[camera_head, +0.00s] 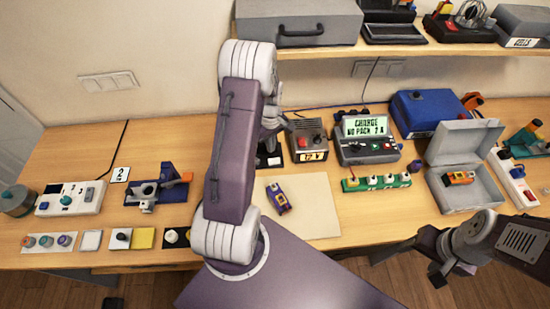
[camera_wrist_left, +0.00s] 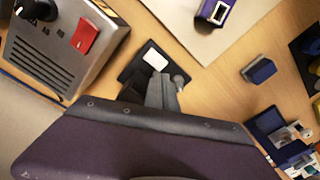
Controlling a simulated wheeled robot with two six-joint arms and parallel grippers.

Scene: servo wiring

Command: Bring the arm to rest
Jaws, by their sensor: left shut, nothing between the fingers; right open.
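My left arm rises across the middle of the head view, and its purple link covers part of the bench behind it. My left gripper (camera_wrist_left: 162,92) is shut and empty in the left wrist view. It hangs over or beside a small black pad with a white square (camera_wrist_left: 155,57); I cannot tell whether they touch. In the head view the arm link mostly hides this gripper. My right gripper (camera_head: 440,268) is open and empty at the lower right, in front of the bench's front edge.
A purple servo (camera_head: 278,198) lies on a beige mat (camera_head: 315,212). A grey power box (camera_head: 308,142) with a red switch (camera_wrist_left: 87,37) stands close to the left gripper. A charger (camera_head: 367,140), green strip (camera_head: 376,183) and open grey case (camera_head: 462,192) stand right. A shelf hangs above.

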